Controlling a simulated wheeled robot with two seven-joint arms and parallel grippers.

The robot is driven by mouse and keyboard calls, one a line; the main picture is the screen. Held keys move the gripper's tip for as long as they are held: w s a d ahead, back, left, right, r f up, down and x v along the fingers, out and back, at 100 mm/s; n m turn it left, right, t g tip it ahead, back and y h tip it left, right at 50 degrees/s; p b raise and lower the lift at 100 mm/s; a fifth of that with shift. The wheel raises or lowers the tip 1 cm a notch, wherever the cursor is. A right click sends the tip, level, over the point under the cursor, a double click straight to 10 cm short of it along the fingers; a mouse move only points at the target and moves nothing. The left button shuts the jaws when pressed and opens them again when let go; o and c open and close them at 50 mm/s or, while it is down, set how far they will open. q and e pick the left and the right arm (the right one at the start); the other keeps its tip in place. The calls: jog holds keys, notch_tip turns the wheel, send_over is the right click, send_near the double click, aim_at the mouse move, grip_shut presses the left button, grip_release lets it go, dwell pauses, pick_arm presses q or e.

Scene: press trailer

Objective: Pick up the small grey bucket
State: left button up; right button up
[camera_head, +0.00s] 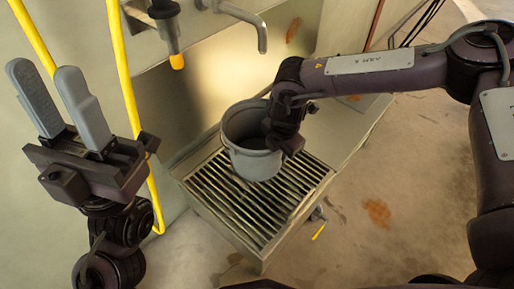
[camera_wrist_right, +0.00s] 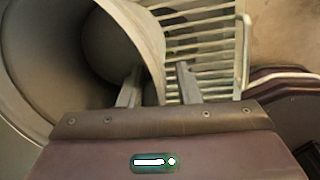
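The small grey bucket (camera_head: 256,163) stands upright on a slatted metal grate (camera_head: 215,195) in the head view. My right gripper (camera_head: 275,138) is at the bucket's right rim, its fingers mostly hidden there. In the right wrist view, the bucket (camera_wrist_right: 28,62) fills the left side with its opening in sight. My right gripper (camera_wrist_right: 160,72) is open there, with one finger inside the bucket and the other outside, the wall between them. A gap shows between the outer finger and the wall. My left gripper (camera_head: 45,72) is raised at the left, open and empty.
A tap spout (camera_head: 262,38) and a yellow-tipped nozzle (camera_head: 176,60) hang behind the bucket. A yellow hose (camera_head: 124,70) runs down at the left. A metal panel backs the grate, and open floor (camera_head: 410,190) lies to the right.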

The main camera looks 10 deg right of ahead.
jog(key=shift+f, duration=0.15)
grip_shut()
jog(key=shift+w, duration=0.1)
dwell(1.2)
